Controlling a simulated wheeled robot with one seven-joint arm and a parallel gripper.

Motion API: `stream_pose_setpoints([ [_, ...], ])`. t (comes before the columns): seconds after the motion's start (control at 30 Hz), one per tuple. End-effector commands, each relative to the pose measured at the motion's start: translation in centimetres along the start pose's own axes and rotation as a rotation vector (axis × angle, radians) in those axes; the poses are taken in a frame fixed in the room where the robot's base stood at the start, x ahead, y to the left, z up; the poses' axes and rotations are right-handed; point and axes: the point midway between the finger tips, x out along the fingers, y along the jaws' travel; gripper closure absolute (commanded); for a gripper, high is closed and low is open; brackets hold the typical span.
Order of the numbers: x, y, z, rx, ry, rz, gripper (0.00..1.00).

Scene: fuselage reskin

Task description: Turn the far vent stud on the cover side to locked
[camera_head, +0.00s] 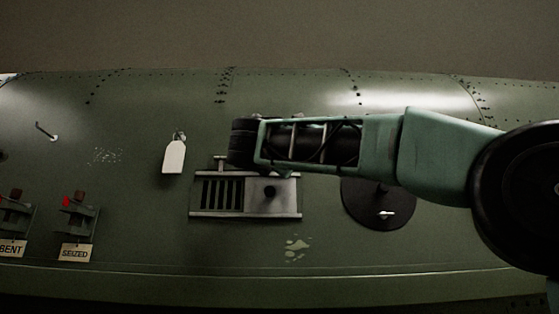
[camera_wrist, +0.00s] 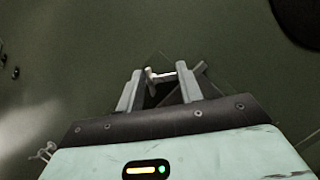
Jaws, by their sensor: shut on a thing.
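The fingertips are hidden in the head view. I cannot read the stud's locked or unlocked marking.
A round black cover (camera_head: 365,207) with a small pale handle (camera_head: 387,213) is right of the vent, partly behind my arm. A white tag (camera_head: 173,157) hangs to the left. Brackets labelled BENT (camera_head: 12,249) and SEIZED (camera_head: 75,253) are at lower left.

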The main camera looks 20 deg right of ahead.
Motion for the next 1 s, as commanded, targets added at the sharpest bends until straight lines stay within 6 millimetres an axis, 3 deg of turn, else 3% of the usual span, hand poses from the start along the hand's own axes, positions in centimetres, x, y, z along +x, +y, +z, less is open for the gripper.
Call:
stream_pose_setpoints([
  [0.53,-0.03,-0.03,-0.08,0.030,0.000,-0.014,0.86],
  [0.57,-0.03,-0.03,-0.08,0.030,0.000,-0.014,0.61],
  [0.63,-0.03,-0.03,-0.08,0.030,0.000,-0.014,0.42],
  [1.0,-0.01,-0.07,-0.11,0.029,0.000,-0.015,0.42],
])
